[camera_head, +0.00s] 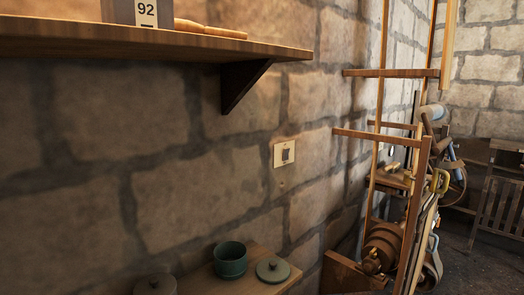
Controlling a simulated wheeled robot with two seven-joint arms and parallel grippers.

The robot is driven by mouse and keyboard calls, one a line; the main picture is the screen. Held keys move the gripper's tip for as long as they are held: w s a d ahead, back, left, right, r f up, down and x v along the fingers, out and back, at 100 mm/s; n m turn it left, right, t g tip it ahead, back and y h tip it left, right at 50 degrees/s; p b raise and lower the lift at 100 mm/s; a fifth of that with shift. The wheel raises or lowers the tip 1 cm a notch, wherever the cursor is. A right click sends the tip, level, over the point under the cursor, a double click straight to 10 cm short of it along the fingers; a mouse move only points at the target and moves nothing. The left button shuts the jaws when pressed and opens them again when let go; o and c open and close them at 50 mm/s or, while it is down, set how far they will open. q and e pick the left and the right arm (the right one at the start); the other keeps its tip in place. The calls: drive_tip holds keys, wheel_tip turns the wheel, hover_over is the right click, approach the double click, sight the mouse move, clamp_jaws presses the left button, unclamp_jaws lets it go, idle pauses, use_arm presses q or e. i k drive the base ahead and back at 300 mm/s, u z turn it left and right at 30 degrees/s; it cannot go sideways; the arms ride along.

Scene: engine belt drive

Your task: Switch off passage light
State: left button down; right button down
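A light switch (284,153) with a cream plate and a dark grey rocker is fixed to the stone wall, near the middle of the head view. It sits below and to the right of the wooden wall shelf. The rocker is too small for me to tell its position. Neither of my grippers shows in this view.
A wooden shelf (150,42) on a bracket juts out at the upper left. A lower wooden surface (205,280) holds a green pot (230,260) and a round lid (272,270). A tall wooden frame (414,200) with tools stands at the right. The wall around the switch is clear.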

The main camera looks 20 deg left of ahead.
sight(286, 150)
drive_tip(key=u, duration=0.65)
drive_tip(key=i, duration=0.6)
drive_tip(key=u, duration=0.6)
